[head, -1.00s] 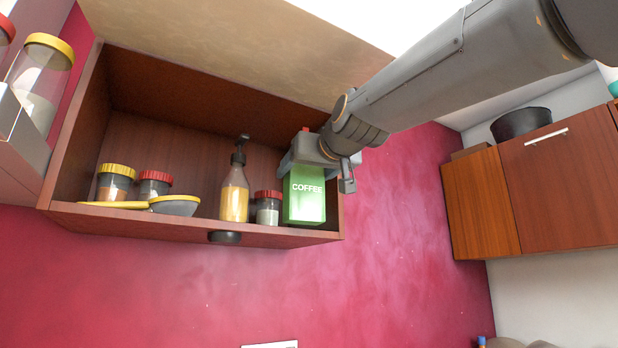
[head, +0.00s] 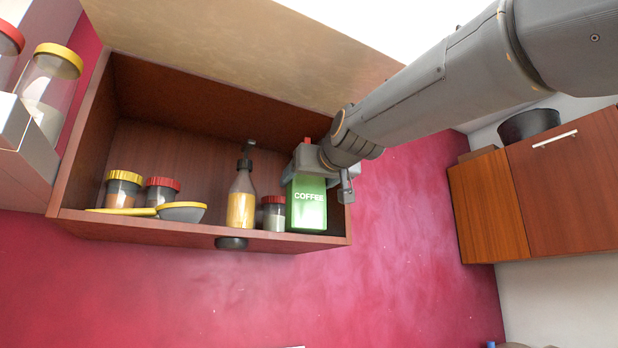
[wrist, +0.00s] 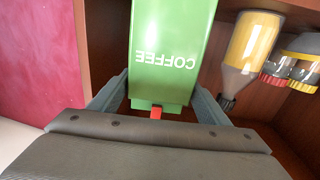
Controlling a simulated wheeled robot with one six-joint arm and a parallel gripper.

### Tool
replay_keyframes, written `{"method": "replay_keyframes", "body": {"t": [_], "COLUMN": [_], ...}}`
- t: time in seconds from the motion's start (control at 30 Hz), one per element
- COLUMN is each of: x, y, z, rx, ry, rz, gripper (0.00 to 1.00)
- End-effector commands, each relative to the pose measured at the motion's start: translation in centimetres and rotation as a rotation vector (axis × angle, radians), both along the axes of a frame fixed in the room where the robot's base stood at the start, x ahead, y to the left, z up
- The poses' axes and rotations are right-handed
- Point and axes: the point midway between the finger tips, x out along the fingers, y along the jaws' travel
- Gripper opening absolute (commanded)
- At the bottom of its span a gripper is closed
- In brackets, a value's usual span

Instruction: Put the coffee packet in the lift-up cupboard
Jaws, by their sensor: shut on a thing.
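The green coffee packet (head: 306,208) is upright at the right end of the open lift-up cupboard (head: 190,240), just inside its front edge. My gripper (head: 318,166) is shut on the top of the packet from above. In the wrist view the packet (wrist: 170,50) sits between the two fingers (wrist: 160,98), upside down in that picture. Its base appears at or very near the cupboard floor; I cannot tell whether it touches. The cupboard's raised door (head: 250,45) is above.
A red-lidded jar (head: 273,213) is close left of the packet, then a yellow pump bottle (head: 241,205). Two more jars and a yellow-handled pan-like utensil (head: 182,212) stand further left. The cupboard's right wall is close to the packet. A brown cabinet (head: 560,190) is at right.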

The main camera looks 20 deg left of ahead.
Motion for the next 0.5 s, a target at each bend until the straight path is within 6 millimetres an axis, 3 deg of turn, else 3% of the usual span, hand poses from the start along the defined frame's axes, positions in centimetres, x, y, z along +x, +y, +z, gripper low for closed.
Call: {"method": "replay_keyframes", "body": {"t": [0.5], "x": [2.7], "y": [2.6], "z": [0.2], "rx": [0.001], "ry": [-0.001], "rz": [0.0], "gripper": [0.39]}}
